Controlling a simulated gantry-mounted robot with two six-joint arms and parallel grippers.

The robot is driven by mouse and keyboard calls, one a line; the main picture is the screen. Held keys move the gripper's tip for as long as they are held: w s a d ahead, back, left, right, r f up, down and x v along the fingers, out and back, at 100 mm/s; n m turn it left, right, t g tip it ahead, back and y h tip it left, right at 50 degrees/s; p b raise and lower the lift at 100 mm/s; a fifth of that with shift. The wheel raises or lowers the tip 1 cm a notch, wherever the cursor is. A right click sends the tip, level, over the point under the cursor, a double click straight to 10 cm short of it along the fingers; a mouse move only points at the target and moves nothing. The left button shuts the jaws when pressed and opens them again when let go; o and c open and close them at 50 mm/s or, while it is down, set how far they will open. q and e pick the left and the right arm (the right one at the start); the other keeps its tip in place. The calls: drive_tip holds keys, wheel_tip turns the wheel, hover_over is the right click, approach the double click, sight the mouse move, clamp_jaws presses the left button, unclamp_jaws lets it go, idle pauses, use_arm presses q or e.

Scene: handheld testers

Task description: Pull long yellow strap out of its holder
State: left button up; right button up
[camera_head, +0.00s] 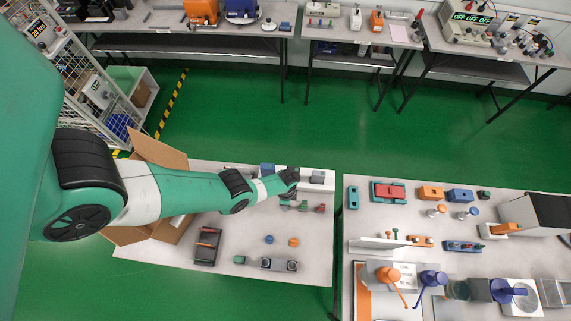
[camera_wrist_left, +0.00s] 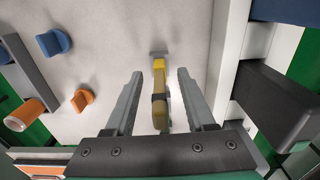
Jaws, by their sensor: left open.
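The long yellow strap (camera_wrist_left: 161,72) shows in the left wrist view, running lengthwise between the fingers of my left gripper (camera_wrist_left: 158,76). A dark band crosses the strap near its middle, and a small grey piece is at its far end. I cannot tell which part is the holder. The two fingers are apart, one on each side of the strap, with visible gaps. In the head view my left gripper (camera_head: 291,177) is over the back right of the left table, and the strap is not discernible there. My right gripper is not in view.
In the wrist view, a blue knob (camera_wrist_left: 53,42) and an orange knob (camera_wrist_left: 83,98) lie to the left, and a dark block (camera_wrist_left: 275,100) to the right. In the head view, a cardboard box (camera_head: 158,150) stands at the left table's left end. A second table (camera_head: 375,210) stands right.

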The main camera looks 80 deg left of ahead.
use_arm(q)
drive_tip(key=shift+c, duration=0.2)
clamp_jaws()
idle(0.4)
idle(1.4)
